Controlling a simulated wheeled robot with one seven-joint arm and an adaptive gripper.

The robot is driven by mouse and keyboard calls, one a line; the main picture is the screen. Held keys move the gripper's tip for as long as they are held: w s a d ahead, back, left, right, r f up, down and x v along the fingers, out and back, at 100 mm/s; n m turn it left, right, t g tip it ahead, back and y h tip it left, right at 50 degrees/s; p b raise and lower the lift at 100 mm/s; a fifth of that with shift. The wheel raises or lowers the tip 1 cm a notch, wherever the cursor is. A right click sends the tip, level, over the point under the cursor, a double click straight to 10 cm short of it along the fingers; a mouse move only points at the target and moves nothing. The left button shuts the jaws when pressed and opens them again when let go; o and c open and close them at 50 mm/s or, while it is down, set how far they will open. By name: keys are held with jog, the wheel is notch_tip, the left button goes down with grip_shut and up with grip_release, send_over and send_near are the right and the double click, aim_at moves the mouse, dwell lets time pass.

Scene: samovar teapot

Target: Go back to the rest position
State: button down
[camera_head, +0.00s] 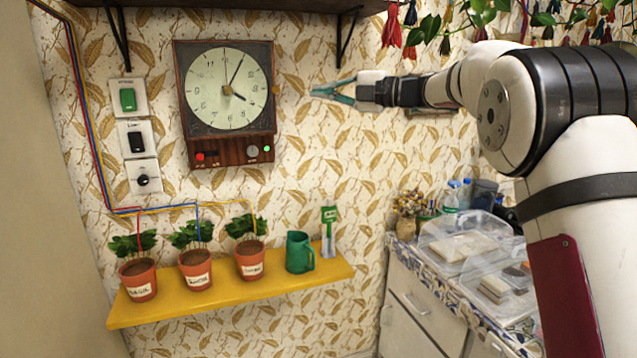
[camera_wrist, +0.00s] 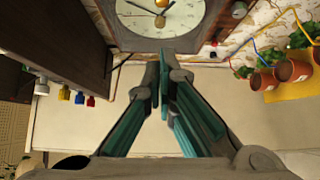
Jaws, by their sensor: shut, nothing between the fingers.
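My gripper (camera_head: 318,91) is in the upper middle of the head view, at the end of my arm, which reaches in from the right. Its teal fingers point left toward the wall clock (camera_head: 226,88), and a gap shows between the fingertips and the clock's right side. In the wrist view, the fingers of my gripper (camera_wrist: 162,75) come together at the tips with nothing held between them. The clock also shows in the wrist view (camera_wrist: 165,18), beyond the fingertips.
A yellow shelf (camera_head: 300,280) holds potted plants (camera_head: 196,270), a green watering can (camera_head: 299,253) and a small trowel (camera_head: 329,235). Switches (camera_head: 128,100) are left of the clock. A counter with clear containers (camera_head: 470,240) is at lower right. A dark shelf and hanging plants are above.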

jog(key=s+d+r+m+t+h, duration=0.2)
jog(key=d+r+m+t+h, duration=0.4)
jog(key=d+r+m+t, duration=0.45)
jog(key=s+d+m+h+p, duration=0.1)
jog(key=s+d+m+h, duration=0.4)
jog(key=d+m+h, duration=0.15)
jog(key=s+d+f+m+g+h+p, duration=0.1)
jog(key=s+d+f+m+g+h, duration=0.3)
jog(key=s+f, duration=0.5)
jog(key=s+d+f+m+g+h, duration=0.25)
jog(key=s+f+m, duration=0.4)
jog(key=s, duration=0.55)
jog(key=s+a+f+m+g+y, duration=0.1)
jog(key=s+a+f+m+g, duration=0.1)
jog(key=s+f, duration=0.6)
jog(key=s+a+f+m+g+y+p, duration=0.1)
jog(key=s+f+g, duration=0.4)
jog(key=s, duration=1.1)
notch_tip(320, 180, down, 3)
jog(key=shift+a+f+m+g+y, duration=0.15)
jog(key=shift+a+m+g+y, duration=0.3)
jog(key=shift+a, duration=0.8)
